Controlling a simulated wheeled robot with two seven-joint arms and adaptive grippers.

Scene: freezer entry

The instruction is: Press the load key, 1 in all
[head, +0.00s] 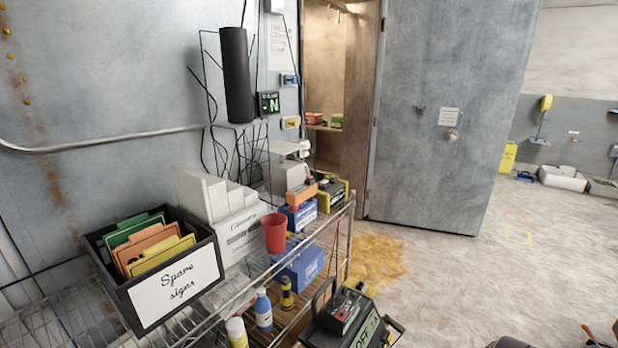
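I cannot make out a key marked as the load key. A dark boxy device (345,318) with a carry handle and a green display reading "OFF" stands at the bottom centre, cut by the lower edge. Its keys are too small to tell apart. A small black wall display (268,103) with a green "N" hangs beside the doorway, with a blue-framed unit (289,80) above it and a yellow-framed unit (291,122) below. Neither of my grippers can be made out.
A wire rack (345,235) along the left wall holds a black "Spare signs" box (195,290), a red cup (274,233), blue boxes and bottles. A grey door (440,110) stands open. A yellow spill (375,258) marks the floor; the floor right of it is mostly clear.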

